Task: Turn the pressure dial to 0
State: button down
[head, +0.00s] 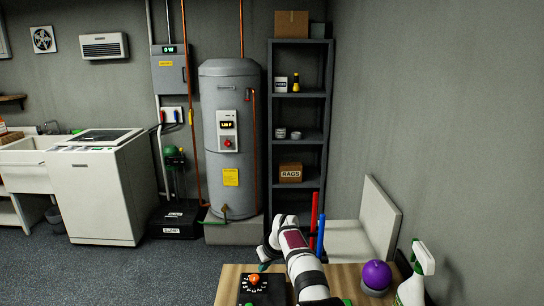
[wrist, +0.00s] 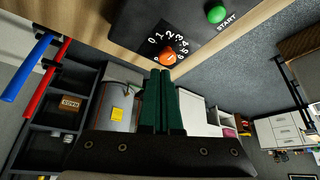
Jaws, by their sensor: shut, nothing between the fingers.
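The pressure dial is an orange knob (head: 254,280) on a black panel (head: 272,292) with white numbers around it, at the bottom of the head view on a wooden table. In the wrist view the knob (wrist: 168,58) has a pale mark on its face, and the numbers 0 to 4 can be read beside it. I cannot tell which number it points to. My gripper (wrist: 161,72) has green fingers, shut and empty, with the tips just below the knob in the picture. In the head view my gripper (head: 263,266) is above and behind the knob. Contact cannot be told.
A green START button (wrist: 216,13) is on the panel beside the dial. On the table's right are a purple ball (head: 376,275) and a spray bottle (head: 415,280). Red (head: 314,213) and blue (head: 321,235) bars stand behind the table. A dark shelf (head: 300,110) stands farther back.

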aim_at(254, 280)
jog(key=f, duration=0.2)
jog(key=a+f, duration=0.1)
jog(key=f, duration=0.1)
jog(key=s+a+f, duration=0.1)
jog(key=f, duration=0.1)
jog(key=shift+a, duration=0.2)
jog(key=shift+w, duration=0.3)
dwell(0.6)
jog(key=shift+d, duration=0.1)
jog(key=shift+w+d, duration=0.1)
jog(key=shift+d, duration=0.25)
jog(key=shift+w+d, duration=0.25)
jog(key=shift+d, duration=0.05)
jog(key=shift+w+d, duration=0.1)
jog(key=shift+w, duration=0.05)
dwell(0.4)
